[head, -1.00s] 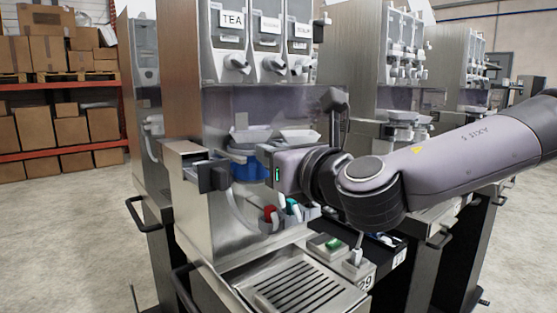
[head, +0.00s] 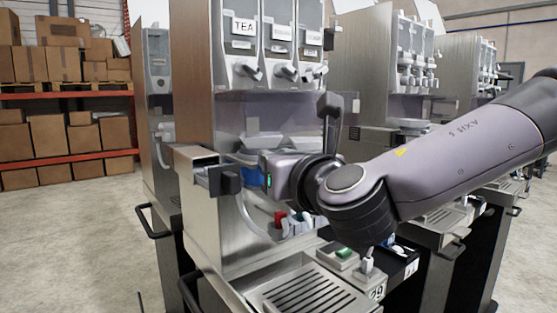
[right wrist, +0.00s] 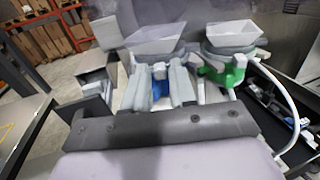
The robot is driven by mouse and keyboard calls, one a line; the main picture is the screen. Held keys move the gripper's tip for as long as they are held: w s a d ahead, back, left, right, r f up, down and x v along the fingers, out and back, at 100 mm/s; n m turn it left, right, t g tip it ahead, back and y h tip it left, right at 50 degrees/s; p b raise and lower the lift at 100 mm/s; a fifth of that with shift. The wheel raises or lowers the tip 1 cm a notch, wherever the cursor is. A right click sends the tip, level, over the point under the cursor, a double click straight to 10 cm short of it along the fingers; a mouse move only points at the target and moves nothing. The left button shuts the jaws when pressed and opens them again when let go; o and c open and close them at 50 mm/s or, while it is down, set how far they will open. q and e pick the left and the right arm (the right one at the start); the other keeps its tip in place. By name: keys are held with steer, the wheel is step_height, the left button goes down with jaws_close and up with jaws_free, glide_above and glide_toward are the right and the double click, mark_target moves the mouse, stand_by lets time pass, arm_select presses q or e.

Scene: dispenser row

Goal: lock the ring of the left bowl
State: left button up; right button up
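The left bowl (right wrist: 158,38) is a white funnel on a grey seat in the right wrist view. Its blue ring (right wrist: 158,88) shows below it, with a tab pointing toward my right gripper (right wrist: 160,70). The two fingers stand apart, one on each side of the blue tab; I cannot tell whether they touch it. In the head view the left bowl (head: 262,142) sits in the near machine, and only a sliver of the blue ring (head: 243,158) shows past my gripper and a dark block. My left gripper is not in view.
A second bowl (right wrist: 236,36) with a green ring (right wrist: 222,72) stands close on the right. A steel box with a dark block (head: 220,180) juts out at the left. Nozzles (head: 281,219) hang below, above a slotted drip tray (head: 305,295).

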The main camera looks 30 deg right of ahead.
steer(key=s+a+b, duration=0.1)
steer(key=s+b, duration=0.2)
steer(key=s, duration=0.4)
stand_by(0.4)
steer(key=shift+a, duration=0.1)
